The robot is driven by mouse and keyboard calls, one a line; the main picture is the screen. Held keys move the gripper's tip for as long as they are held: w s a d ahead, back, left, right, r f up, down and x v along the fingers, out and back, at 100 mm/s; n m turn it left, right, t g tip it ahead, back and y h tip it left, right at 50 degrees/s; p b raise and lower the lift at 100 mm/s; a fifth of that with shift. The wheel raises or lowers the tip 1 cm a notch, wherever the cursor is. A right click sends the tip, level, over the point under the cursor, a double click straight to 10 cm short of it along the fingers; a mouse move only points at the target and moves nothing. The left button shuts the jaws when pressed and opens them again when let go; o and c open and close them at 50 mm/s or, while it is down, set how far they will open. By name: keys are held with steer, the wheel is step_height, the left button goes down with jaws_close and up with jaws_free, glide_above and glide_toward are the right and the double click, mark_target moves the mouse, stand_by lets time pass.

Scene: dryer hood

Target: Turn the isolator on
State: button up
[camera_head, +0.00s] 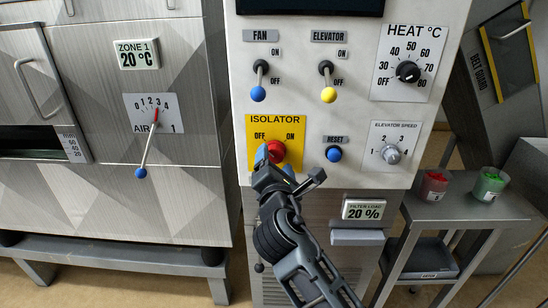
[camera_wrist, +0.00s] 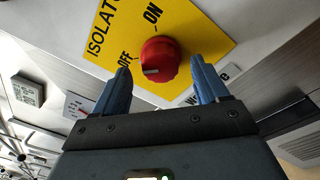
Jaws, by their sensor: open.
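The isolator is a round red knob (camera_head: 278,148) on a yellow plate (camera_head: 255,122) lettered OFF at left and ON at right. In the wrist view the red knob (camera_wrist: 160,50) shows a grey mark on its OFF side, and the yellow plate (camera_wrist: 108,48) is tilted. My gripper (camera_head: 271,158) is in front of the panel at the knob, partly covering it. In the wrist view my gripper (camera_wrist: 160,71) is open, one blue finger on each side of the knob, with visible gaps. Contact with the knob cannot be told.
A blue reset button (camera_head: 333,154) and an elevator speed dial (camera_head: 391,154) are right of the isolator. Fan (camera_head: 258,94) and elevator (camera_head: 328,95) levers are above. A metal side table (camera_head: 465,208) with red and green cups stands at right.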

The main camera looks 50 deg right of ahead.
steer(key=shift+x, duration=0.85)
steer(key=shift+c, duration=0.4)
steer(key=c, duration=1)
